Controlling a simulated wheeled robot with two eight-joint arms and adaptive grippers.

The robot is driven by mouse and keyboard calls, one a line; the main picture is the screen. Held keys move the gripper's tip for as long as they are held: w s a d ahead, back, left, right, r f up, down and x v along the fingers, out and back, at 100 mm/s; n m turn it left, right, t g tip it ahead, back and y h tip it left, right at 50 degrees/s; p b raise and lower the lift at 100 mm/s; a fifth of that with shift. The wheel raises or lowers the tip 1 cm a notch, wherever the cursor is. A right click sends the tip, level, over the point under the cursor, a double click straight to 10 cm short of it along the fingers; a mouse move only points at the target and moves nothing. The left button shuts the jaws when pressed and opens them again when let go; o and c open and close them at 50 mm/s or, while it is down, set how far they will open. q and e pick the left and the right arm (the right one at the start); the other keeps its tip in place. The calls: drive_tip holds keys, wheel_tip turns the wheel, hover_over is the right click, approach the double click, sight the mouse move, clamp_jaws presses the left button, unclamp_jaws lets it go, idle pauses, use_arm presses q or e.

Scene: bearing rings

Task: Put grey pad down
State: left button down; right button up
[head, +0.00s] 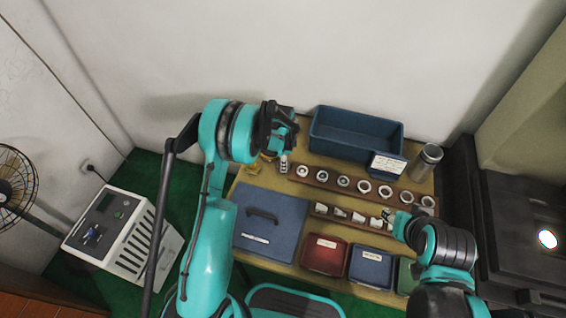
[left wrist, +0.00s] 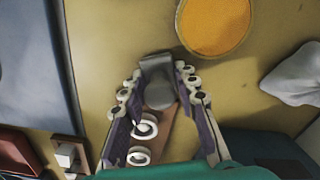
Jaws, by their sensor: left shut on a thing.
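My left gripper (head: 283,157) hangs over the back left of the wooden table, near the left end of the ring rack. In the left wrist view its fingers (left wrist: 158,82) are shut on a grey pad (left wrist: 158,90), a flat-topped piece with a rounded lower part. The pad is held above the table top; its height is hard to tell. In the head view the pad cannot be made out clearly. My right gripper (head: 394,218) is at the right end of the front rack; its jaws are too small to read.
A wooden rack (left wrist: 163,135) holds several white rings. An orange round pad (left wrist: 213,25) and a white cloth-like thing (left wrist: 297,76) lie nearby. A blue bin (head: 355,132) stands behind, a blue case (head: 270,222) at front left. Red (head: 324,255) and blue boxes (head: 371,266) line the front.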

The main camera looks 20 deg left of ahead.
use_arm(q)
drive_tip(key=c, duration=1.2)
unclamp_jaws()
drive_tip(key=shift+o, duration=0.2)
